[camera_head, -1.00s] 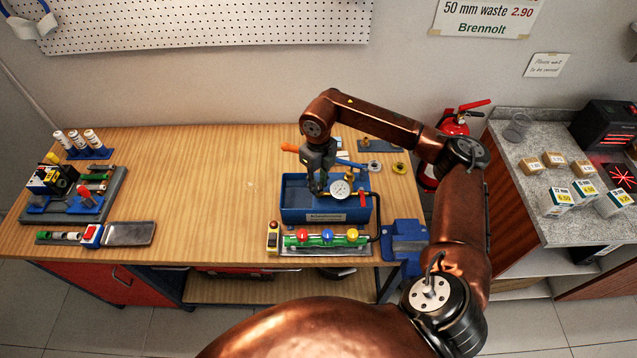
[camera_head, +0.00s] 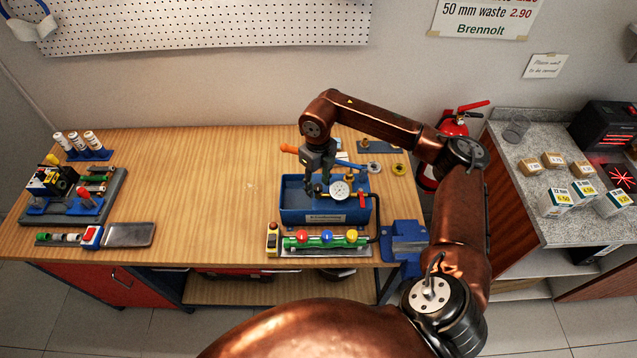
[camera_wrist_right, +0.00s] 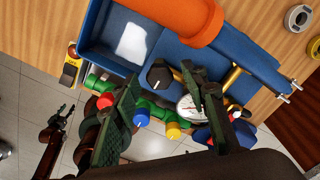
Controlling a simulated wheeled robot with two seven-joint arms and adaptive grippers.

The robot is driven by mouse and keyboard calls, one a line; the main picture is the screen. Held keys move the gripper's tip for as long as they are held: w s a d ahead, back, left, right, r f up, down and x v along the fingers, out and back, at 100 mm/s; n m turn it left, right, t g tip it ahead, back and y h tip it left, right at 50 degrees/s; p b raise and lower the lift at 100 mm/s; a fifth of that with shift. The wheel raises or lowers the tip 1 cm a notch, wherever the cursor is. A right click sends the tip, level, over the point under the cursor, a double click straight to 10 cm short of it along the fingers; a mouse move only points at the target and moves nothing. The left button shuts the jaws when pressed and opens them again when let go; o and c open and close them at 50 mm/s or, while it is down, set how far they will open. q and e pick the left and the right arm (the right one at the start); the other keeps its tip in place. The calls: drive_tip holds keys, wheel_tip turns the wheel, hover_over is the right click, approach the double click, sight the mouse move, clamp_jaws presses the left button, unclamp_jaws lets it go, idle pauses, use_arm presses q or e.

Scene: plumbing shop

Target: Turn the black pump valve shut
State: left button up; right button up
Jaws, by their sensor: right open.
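The black pump valve (camera_wrist_right: 160,77) is a dark faceted knob with a white mark, on the blue test pump (camera_wrist_right: 104,50). In the head view the pump (camera_head: 296,214) stands near the bench's front edge, and my right gripper hides the valve. My right gripper (camera_head: 318,192) points down over the pump. In the right wrist view its open fingers (camera_wrist_right: 161,76) stand either side of the valve; I cannot tell if they touch it. The pump's white dial gauge (camera_head: 340,190) is just right of the gripper. My left gripper (camera_wrist_right: 57,127) shows small in the wrist view, away from the pump.
A green manifold with red, blue and yellow knobs (camera_head: 326,239) lies in front of the pump. The orange pump handle (camera_wrist_right: 175,20) passes close to the valve. A blue vise (camera_head: 408,237) is to the right. The bench middle (camera_head: 210,190) is clear.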

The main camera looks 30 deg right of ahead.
sight(318, 187)
wheel_tip(318, 187, up, 12)
idle(0.5)
idle(0.3)
